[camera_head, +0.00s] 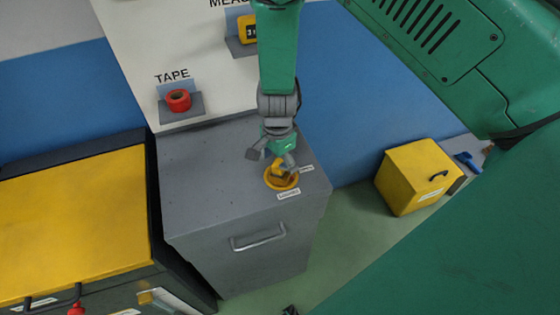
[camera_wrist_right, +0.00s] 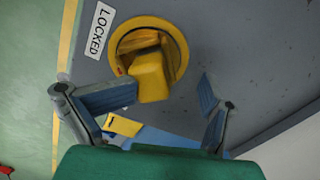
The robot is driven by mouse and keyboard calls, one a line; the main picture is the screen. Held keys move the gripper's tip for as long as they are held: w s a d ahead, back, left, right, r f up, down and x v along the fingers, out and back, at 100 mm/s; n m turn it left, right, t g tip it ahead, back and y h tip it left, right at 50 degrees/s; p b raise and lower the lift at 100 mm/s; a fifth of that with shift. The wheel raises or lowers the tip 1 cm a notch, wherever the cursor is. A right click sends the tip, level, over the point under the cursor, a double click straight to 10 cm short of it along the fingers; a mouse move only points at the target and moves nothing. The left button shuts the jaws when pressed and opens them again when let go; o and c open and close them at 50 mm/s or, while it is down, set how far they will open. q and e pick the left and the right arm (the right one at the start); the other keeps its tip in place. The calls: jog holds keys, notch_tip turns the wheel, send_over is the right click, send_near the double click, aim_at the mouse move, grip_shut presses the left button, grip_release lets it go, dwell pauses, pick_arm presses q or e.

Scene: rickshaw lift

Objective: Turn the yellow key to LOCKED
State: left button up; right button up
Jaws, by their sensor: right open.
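The yellow key (camera_head: 277,167) stands up from a round yellow ring (camera_head: 282,185) set in the top of the grey cabinet (camera_head: 215,185). In the right wrist view the key (camera_wrist_right: 152,76) is a blocky yellow grip inside the ring (camera_wrist_right: 122,37). A white LOCKED label (camera_wrist_right: 98,30) lies beside the ring there. My right gripper (camera_head: 272,161) is over the key in the head view. In the wrist view its two fingers (camera_wrist_right: 168,88) are spread apart, with the key between and just beyond the tips. Contact cannot be told. My left gripper is not in view.
A board behind the cabinet holds a red tape roll (camera_head: 178,100) and a yellow measure (camera_head: 247,29) on small shelves. A yellow-topped chest (camera_head: 75,220) stands close on the left. A yellow box (camera_head: 415,175) sits on the floor at right. The cabinet top left of the key is clear.

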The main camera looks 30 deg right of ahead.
aim_at(279, 159)
jog(key=r, duration=0.3)
jog(key=w+r, duration=0.1)
jog(key=r, duration=0.1)
jog(key=shift+a+r, duration=0.1)
jog(key=shift+r, duration=0.05)
jog(key=r, duration=0.2)
jog(key=s+r, duration=0.1)
jog(key=r, duration=0.2)
jog(key=shift+d+r, duration=0.25)
jog(key=shift+r, duration=0.15)
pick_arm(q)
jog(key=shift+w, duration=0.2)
pick_arm(e)
jog(key=shift+w+d+r, duration=0.2)
